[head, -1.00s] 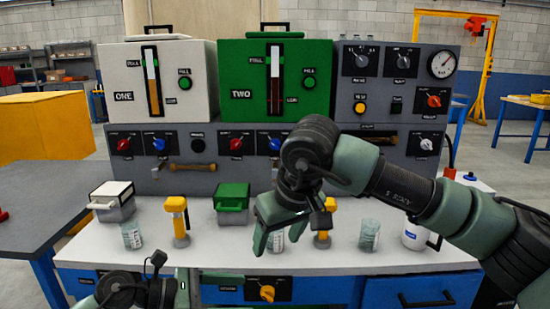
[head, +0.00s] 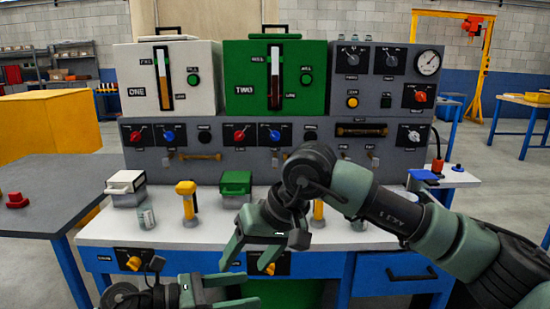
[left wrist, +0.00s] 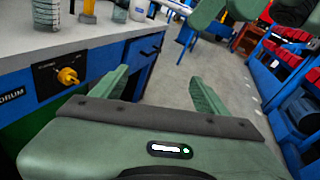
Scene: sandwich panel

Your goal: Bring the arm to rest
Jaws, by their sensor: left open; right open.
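My right gripper (head: 248,258) is open and empty in the head view, with its fingers pointing down in front of the white bench top (head: 97,229). My left gripper (head: 249,291) is lower, at the bottom of the head view, open and empty, its fingers pointing right. The left wrist view shows the left gripper (left wrist: 155,82) with its two green fingers spread and nothing between them. It is in front of the bench's blue front, beside a yellow knob (left wrist: 67,77). Part of the bench behind my right arm is hidden.
On the bench stand a white-lidded box (head: 126,187), a beaker (head: 147,217), yellow-handled tools (head: 188,203) and a green box (head: 236,185). Behind them is the control panel with a white unit (head: 194,85) and green unit (head: 304,70). A grey table (head: 35,190) stands left.

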